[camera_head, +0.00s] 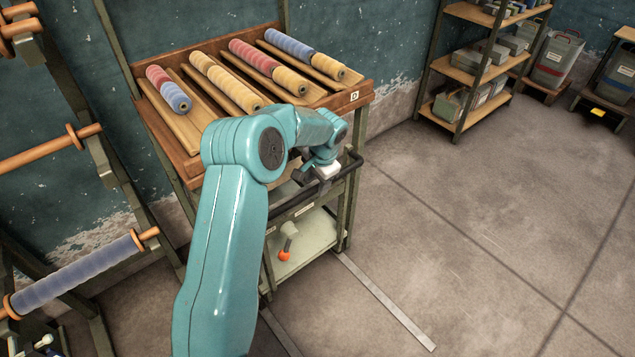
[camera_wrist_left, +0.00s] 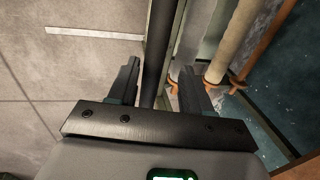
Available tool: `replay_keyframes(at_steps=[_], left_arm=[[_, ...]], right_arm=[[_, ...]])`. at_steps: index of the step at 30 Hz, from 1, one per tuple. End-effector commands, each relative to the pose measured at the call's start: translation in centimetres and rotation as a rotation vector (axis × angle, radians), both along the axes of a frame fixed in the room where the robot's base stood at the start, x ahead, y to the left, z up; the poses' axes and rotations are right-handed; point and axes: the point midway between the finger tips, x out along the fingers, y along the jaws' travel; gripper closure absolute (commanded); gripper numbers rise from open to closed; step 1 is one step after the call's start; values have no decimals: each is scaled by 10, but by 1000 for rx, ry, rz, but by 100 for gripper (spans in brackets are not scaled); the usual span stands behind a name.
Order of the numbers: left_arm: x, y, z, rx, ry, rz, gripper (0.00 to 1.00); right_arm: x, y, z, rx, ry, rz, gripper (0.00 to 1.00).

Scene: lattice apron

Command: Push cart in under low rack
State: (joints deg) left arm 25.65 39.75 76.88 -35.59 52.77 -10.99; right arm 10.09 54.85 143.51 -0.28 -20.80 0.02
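The low rack (camera_head: 363,94) has a slanted wooden top carrying several rolls of coloured material, above green legs. The cart (camera_head: 318,240), with a pale green lower shelf and a black handle bar (camera_head: 352,162), stands at the rack's front, partly beneath the wooden top. My arm hides much of its left side. My left gripper (camera_head: 325,172) is at the handle. In the left wrist view its two fingers (camera_wrist_left: 160,75) stand apart on either side of the black handle bar (camera_wrist_left: 163,30), with gaps visible beside the bar. My right gripper is not in view.
A pale strip (camera_head: 388,302) lies on the floor from the cart toward the lower right. A roller stand (camera_head: 75,275) is at the left. Shelves (camera_head: 468,70) with boxes and bins stand at the back right. The floor at right is clear.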

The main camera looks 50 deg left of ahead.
Motion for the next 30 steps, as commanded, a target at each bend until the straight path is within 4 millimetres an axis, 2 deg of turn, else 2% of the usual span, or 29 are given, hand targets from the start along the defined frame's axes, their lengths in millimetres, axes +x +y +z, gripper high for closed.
replay_keyframes(at_steps=[7,11,14,24,30], left_arm=[[-1,-1,-2,-6,7,0,52],[-1,-2,9,-6,5,0,52],[-1,-7,28,-5,3,-1,52],[-2,-24,116,-4,1,-1,52],[-3,-31,148,-5,4,0,52]], right_arm=[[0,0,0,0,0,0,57],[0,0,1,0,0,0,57],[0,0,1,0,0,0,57],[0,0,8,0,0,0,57],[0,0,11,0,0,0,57]])
